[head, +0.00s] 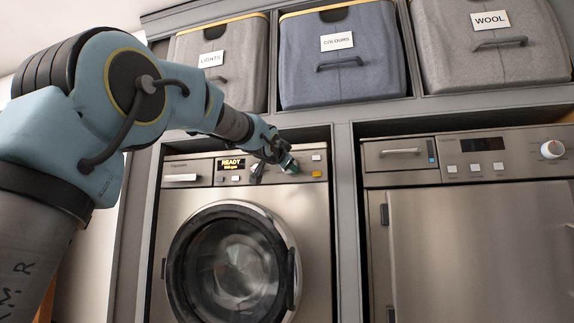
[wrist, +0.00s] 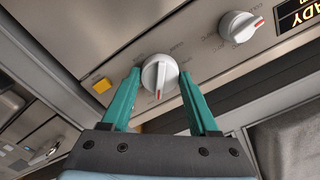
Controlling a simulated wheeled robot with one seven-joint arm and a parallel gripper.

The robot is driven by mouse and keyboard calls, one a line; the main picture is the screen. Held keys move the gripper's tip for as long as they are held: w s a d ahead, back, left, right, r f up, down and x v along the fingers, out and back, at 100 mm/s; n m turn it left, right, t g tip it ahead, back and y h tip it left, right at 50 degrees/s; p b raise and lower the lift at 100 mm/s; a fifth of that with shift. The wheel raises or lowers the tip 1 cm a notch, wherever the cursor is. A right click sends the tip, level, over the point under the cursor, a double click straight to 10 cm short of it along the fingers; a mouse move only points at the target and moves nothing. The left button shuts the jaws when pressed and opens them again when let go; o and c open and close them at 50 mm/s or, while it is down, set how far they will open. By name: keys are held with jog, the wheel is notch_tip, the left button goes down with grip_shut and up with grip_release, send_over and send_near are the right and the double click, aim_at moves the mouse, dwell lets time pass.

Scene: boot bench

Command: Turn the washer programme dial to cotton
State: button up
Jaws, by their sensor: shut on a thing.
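The washer (head: 172,215) stands at centre in the head view, its round door below a control panel with a lit READY display (head: 232,164). My gripper (head: 288,163) is at the panel's right part and hides the knob there. In the wrist view my gripper's teal fingers (wrist: 159,78) are shut on a white dial (wrist: 160,70), one on each side. Its red mark points down in the picture, slightly left. Small labels surround the dial, too blurred to read surely. A second white dial (wrist: 238,26) with a red mark sits nearer the display.
An orange button (wrist: 102,86) is beside the held dial. A second appliance (head: 470,235) with its own knob (head: 552,149) stands to the right. Fabric bins marked LIGHTS (head: 238,85), COLOURS (head: 340,75) and WOOL (head: 490,65) sit on the shelf above.

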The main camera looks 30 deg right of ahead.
dwell(0.3)
jog(key=o, duration=1.4)
jog(key=b+v, duration=0.3)
jog(key=v, duration=0.7)
jog(key=shift+s+a, duration=0.25)
jog(key=shift+s, duration=0.05)
